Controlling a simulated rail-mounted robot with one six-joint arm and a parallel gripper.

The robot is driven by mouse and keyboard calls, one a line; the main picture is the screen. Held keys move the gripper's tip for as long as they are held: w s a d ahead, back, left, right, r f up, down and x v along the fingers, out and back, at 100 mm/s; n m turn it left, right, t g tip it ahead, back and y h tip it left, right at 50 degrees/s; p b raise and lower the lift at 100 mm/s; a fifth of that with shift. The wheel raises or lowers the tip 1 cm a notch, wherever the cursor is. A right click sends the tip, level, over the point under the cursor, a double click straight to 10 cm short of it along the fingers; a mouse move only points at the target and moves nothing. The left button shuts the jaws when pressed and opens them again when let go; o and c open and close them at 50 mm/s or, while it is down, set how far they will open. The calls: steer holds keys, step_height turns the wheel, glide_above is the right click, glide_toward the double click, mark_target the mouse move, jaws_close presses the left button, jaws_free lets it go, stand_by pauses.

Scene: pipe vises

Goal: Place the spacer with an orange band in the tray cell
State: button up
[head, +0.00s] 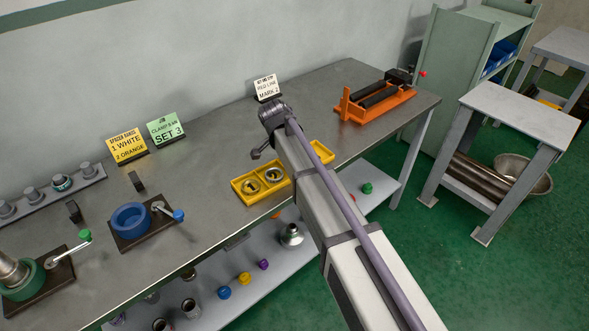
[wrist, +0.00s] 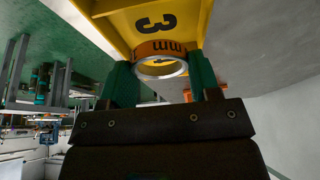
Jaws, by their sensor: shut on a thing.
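My gripper (wrist: 160,72) has its two green fingers shut on the spacer with an orange band (wrist: 160,48), a short metallic ring with dark lettering on the band. The yellow tray (wrist: 110,18) is right beyond the spacer in the wrist view, with a dark "3" on its face. I cannot tell whether the spacer touches the tray. In the head view the tray (head: 237,190) sits at the bench's front edge. The fingers and held spacer are hidden in the head view.
A card reading "1 WHITE 2 ORANGE" (head: 127,147) and a green "SET 3" card (head: 166,128) stand at the wall. A blue vise (head: 131,219) is left of the tray; an orange vise (head: 374,104) is at the far right. A rack (head: 47,192) holds several pieces.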

step_height(320, 180, down, 4)
steer(key=b, duration=0.4)
steer(key=shift+r+p, duration=0.35)
steer(key=shift+f+b, duration=0.25)
steer(key=shift+b, duration=0.05)
steer(key=shift+s+f, duration=0.15)
steer(key=shift+s, duration=0.05)
